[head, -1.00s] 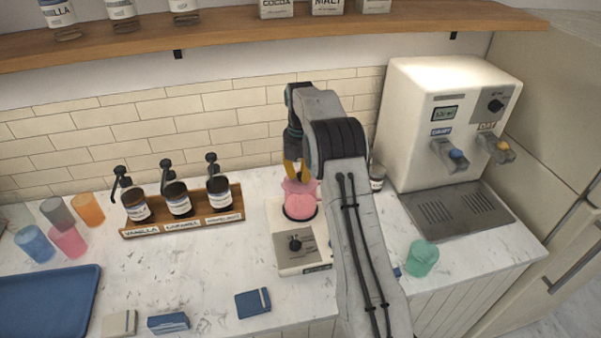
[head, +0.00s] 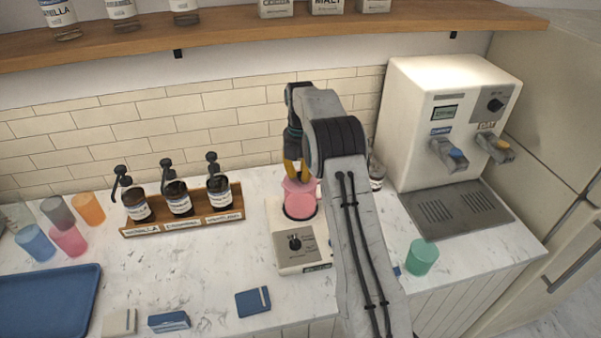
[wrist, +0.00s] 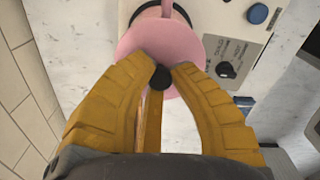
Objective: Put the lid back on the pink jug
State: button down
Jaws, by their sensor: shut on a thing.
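My gripper (wrist: 160,80) is shut on the dark knob of the pink lid (wrist: 150,38), seen from above in the wrist view. In the head view my gripper (head: 296,176) points down behind the pink jug (head: 300,206), with the lid just under its yellow fingers. The jug sits in the dark ring of a white appliance (head: 292,259). The lid overlaps the jug's far side in the picture; I cannot tell whether they touch. In the wrist view the lid hides most of the jug.
A rack of pump bottles (head: 178,224) stands left, with several coloured cups (head: 68,241) beyond it. A white dispenser (head: 452,95) stands right, near a green cup (head: 421,258). A dark bottle (head: 376,178) is close behind my arm.

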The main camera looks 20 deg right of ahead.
jog(key=c, duration=0.5)
grip_release()
jog(key=shift+c, duration=0.2)
jog(key=shift+r, duration=0.15)
jog(key=shift+r, duration=3.35)
grip_shut()
